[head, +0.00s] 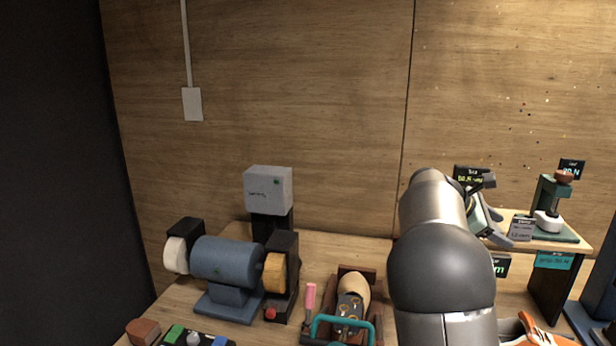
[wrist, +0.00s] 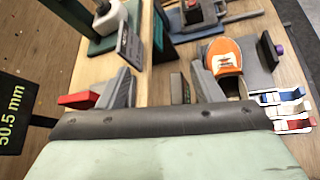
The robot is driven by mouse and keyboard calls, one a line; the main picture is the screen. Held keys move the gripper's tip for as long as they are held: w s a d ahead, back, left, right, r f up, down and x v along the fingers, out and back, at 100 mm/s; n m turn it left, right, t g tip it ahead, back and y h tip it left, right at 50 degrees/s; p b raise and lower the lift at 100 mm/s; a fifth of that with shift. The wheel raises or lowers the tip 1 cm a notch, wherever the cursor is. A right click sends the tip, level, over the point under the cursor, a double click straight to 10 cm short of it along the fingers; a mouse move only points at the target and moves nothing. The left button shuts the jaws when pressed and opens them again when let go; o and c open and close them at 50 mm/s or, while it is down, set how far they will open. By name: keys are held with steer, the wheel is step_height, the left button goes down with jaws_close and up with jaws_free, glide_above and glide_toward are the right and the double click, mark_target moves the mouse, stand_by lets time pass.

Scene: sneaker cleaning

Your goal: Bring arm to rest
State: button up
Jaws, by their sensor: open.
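My gripper (head: 490,212) is at the right in the head view, beside the small raised shelf (head: 560,240). An orange and white sneaker (wrist: 224,58) lies beyond the right finger in the wrist view. Part of the orange sneaker (head: 538,332) also shows at the bottom right of the head view. My arm hides part of the bench behind it.
A blue bench grinder (head: 228,260) stands at left on the wooden bench. A shoe stand with a tan last (head: 354,286) and a pink-handled tool (head: 310,297) are left of my arm. A green press (head: 548,205) stands on the shelf. A 50.5 mm display (wrist: 12,110) is at the wrist view's left.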

steer(key=s+a+f+m+y, duration=0.4)
steer(key=s+a+f, duration=0.2)
steer(key=s+a, duration=0.3)
steer(key=s+a+f+m+y, duration=0.4)
steer(key=s+a, duration=0.5)
steer(key=s, duration=0.4)
steer(key=s+a+f+m+y, duration=0.4)
steer(key=s+a+f, duration=0.4)
steer(key=s+a, duration=0.2)
steer(key=shift+s+m, duration=0.65)
steer(key=shift+m, duration=0.05)
